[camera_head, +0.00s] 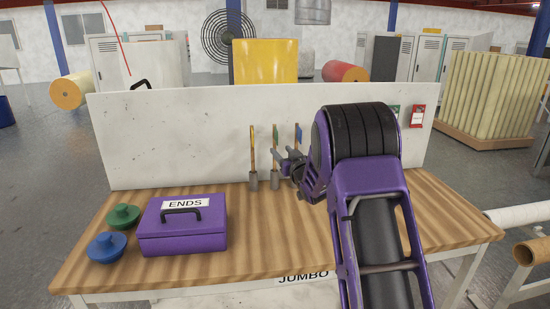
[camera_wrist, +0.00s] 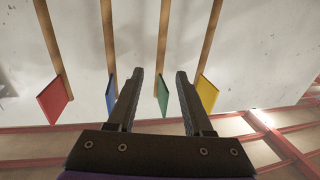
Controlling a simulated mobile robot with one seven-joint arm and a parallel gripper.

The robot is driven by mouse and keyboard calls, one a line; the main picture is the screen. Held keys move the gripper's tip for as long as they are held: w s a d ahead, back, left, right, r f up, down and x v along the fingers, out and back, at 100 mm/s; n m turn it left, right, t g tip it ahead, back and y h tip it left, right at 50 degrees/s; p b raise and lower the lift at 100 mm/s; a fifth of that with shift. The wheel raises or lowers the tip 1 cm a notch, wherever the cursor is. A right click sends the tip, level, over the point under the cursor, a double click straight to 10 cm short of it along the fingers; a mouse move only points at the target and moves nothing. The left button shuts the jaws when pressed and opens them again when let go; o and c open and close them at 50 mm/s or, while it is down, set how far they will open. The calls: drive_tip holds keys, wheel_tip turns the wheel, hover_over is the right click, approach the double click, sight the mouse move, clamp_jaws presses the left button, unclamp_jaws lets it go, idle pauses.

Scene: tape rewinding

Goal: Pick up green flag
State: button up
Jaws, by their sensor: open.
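The green flag (camera_head: 275,132) is on a thin wooden stick (camera_head: 275,156) standing upright in a small grey holder (camera_head: 275,180) at the board. In the wrist view the green flag (camera_wrist: 162,95) hangs between my two fingers, with its stick (camera_wrist: 165,40) running up past the tips. My gripper (camera_head: 280,157) is open at the stick's height, close to it; it also shows in the wrist view (camera_wrist: 160,78). I cannot tell whether the stick is between the fingers in depth. Nothing is gripped.
A yellow flag (camera_wrist: 207,93) and a blue flag (camera_wrist: 111,92) stand on either side, a red flag (camera_wrist: 54,99) farther along. A purple box (camera_head: 182,225) labelled ENDS and green (camera_head: 122,216) and blue (camera_head: 106,247) lidded pieces sit at left. The white board (camera_head: 170,140) stands behind.

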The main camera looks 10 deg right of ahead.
sight(275, 147)
drive_tip(key=shift+w+a, duration=0.2)
drive_tip(key=shift+w, duration=0.85)
drive_tip(key=w, duration=0.2)
drive_tip(key=w+f, duration=0.1)
drive_tip(key=shift+w+a, duration=0.35)
drive_tip(key=shift+a, duration=0.05)
drive_tip(key=shift+w+a+r, duration=0.1)
drive_tip(key=shift+w, duration=0.55)
clamp_jaws()
